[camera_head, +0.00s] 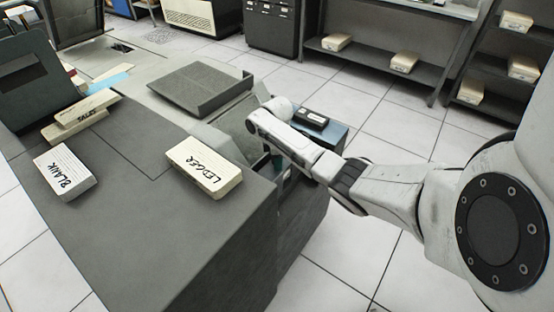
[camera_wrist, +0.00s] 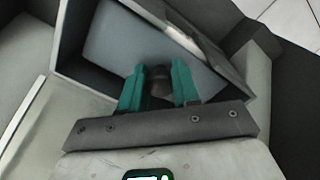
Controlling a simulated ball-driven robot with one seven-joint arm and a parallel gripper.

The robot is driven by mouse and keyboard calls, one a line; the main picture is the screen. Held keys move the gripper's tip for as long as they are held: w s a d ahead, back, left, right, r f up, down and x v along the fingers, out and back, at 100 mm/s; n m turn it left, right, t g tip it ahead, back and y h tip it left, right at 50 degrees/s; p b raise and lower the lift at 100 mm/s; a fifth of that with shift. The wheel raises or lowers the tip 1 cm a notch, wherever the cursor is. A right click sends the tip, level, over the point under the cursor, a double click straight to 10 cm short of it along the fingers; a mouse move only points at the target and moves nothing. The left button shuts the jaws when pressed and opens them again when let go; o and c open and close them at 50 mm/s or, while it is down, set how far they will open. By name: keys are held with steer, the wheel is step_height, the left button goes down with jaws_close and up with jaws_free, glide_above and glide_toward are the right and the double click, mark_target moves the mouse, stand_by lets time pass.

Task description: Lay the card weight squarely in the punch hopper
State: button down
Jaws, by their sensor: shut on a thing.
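My gripper (camera_wrist: 160,82), with teal fingers, is shut on a dark round knob (camera_wrist: 160,76), which I take to be the card weight's handle. The fingers point into a grey open box, the punch hopper (camera_wrist: 72,62). A flat blue-grey surface shows inside its walls around the knob. I cannot tell whether this is the weight's plate or the hopper floor, nor whether the weight is resting or square. In the head view my gripper (camera_head: 278,163) is mostly hidden behind my arm, at the right side of the machine; the weight cannot be made out there.
A LEDGER card deck (camera_head: 203,168), a BLANK deck (camera_head: 66,171) and a TALES deck (camera_head: 86,115) lie on the grey desk top (camera_head: 175,235). A dark box (camera_head: 311,116) sits on a blue surface (camera_head: 336,132) beyond my wrist. Shelves (camera_head: 375,68) stand behind. Tiled floor is clear at right.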

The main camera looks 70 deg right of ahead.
steer(key=shift+f, duration=0.25)
steer(key=c, duration=0.7)
jaws_free()
steer(key=shift+c, duration=0.2)
steer(key=shift+r, duration=0.1)
step_height(320, 180, up, 11)
steer(key=shift+f, duration=0.2)
